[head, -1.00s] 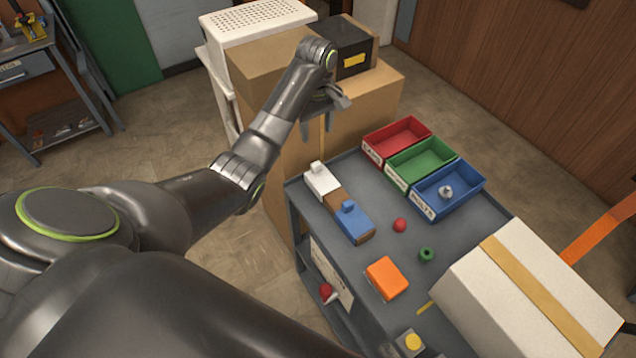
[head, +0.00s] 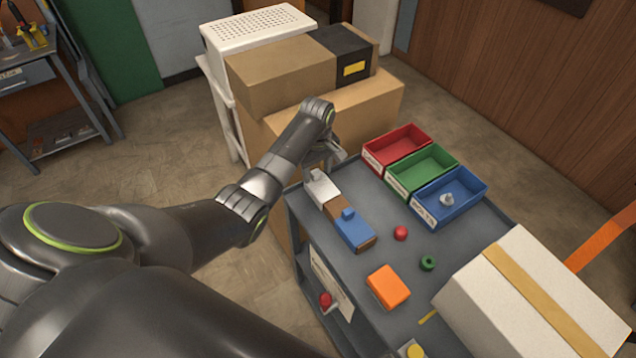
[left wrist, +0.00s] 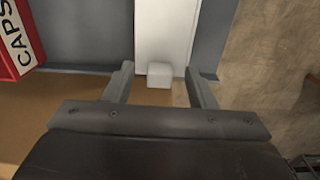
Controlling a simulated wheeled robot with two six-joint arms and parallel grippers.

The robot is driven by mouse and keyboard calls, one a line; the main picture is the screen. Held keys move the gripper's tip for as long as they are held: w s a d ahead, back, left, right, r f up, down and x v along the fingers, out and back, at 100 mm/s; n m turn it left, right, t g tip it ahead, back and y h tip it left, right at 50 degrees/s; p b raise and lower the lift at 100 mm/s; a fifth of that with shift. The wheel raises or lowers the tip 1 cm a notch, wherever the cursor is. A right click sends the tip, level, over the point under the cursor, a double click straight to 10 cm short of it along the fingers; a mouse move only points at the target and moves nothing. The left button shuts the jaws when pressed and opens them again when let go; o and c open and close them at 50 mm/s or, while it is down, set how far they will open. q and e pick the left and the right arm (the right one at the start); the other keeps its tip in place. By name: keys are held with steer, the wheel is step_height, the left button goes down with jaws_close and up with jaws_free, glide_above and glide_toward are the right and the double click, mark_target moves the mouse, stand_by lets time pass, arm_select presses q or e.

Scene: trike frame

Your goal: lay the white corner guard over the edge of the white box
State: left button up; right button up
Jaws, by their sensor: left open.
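The white corner guard (head: 321,188) lies at the far left corner of the grey cart top, against a brown block, with a small knob on it. My left gripper (head: 330,163) is open at the guard's far end. In the left wrist view the guard (left wrist: 166,28) runs away from me, and its knob shows between the open fingers of my left gripper (left wrist: 161,85), apart from both. The white box (head: 480,305) with a tan tape strip stands at the right of the cart. My right gripper is not in view.
A blue guard (head: 352,230) lies beside the white one. Red (head: 397,150), green (head: 422,172) and blue (head: 449,196) bins line the cart's far side. An orange block (head: 388,287), red ball (head: 401,233) and green ring (head: 428,263) lie mid-cart. Cardboard boxes (head: 280,78) stand behind.

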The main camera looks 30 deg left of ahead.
arm_select(q)
steer(key=shift+f, duration=0.45)
steer(key=c, duration=1.1)
steer(key=shift+o, duration=0.2)
